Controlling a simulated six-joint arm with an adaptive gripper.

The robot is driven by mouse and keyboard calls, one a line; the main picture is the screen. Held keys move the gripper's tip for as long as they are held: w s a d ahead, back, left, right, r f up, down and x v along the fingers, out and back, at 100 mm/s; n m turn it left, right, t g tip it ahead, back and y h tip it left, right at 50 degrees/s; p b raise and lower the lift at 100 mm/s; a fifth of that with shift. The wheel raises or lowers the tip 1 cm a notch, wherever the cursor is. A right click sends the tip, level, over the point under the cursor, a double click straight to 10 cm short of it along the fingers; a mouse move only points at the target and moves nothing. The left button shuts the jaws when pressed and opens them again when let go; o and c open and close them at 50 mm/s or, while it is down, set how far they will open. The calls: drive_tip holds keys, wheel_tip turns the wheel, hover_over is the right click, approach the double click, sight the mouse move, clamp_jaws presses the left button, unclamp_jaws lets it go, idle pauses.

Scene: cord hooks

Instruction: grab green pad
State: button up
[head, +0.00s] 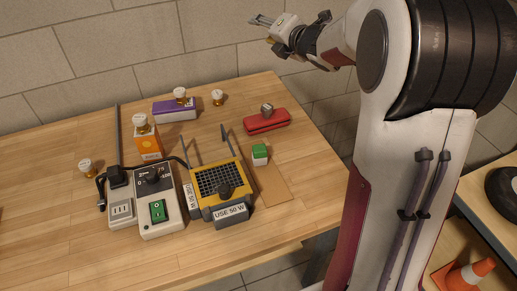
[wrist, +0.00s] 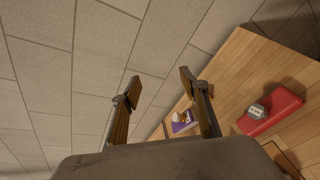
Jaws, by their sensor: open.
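The green pad (head: 260,150) is a small block with a green top and a pale lower part. It sits on the wooden table in the head view, right of the yellow device, near a thin brown board. My gripper (head: 262,20) is high above the back of the table, well away from the pad. In the wrist view my gripper (wrist: 158,80) has its two fingers apart with nothing between them. The green pad does not show in the wrist view.
A red case (head: 267,121) lies behind the pad. A yellow device with a black grid (head: 217,182) stands left of it. A grey box with a green switch (head: 157,211), an orange box (head: 148,142) and a purple box (head: 174,109) are farther left. The brown board (head: 272,186) lies flat.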

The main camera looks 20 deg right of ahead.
wheel_tip(320, 180, down, 7)
drive_tip(key=w+n+g+y, duration=0.1)
drive_tip(key=w+n+y, duration=0.2)
drive_tip(key=n+y, duration=0.3)
drive_tip(key=n+g+y, duration=1)
drive_tip(key=n+g, duration=0.1)
drive_tip(key=n, duration=0.8)
approach(260, 148)
drive_tip(key=shift+a+f, duration=0.3)
drive_tip(key=shift+a, duration=0.25)
drive_tip(key=shift+a+f, duration=0.35)
drive_tip(key=shift+a, duration=0.25)
drive_tip(key=shift+w+a, duration=0.1)
drive_tip(key=shift+a, duration=0.05)
drive_tip(key=shift+w+a, duration=0.2)
drive_tip(key=shift+a, duration=0.95)
drive_tip(key=shift+a, duration=0.1)
drive_tip(key=shift+w+a+r, duration=0.1)
drive_tip(key=shift+w+a, duration=0.1)
drive_tip(key=shift+a, duration=0.6)
drive_tip(key=shift+w+a+r, duration=0.1)
drive_tip(key=shift+w+a, duration=0.1)
drive_tip(key=shift+a, duration=0.6)
drive_tip(key=shift+w+a, duration=0.2)
drive_tip(key=shift+a, duration=0.6)
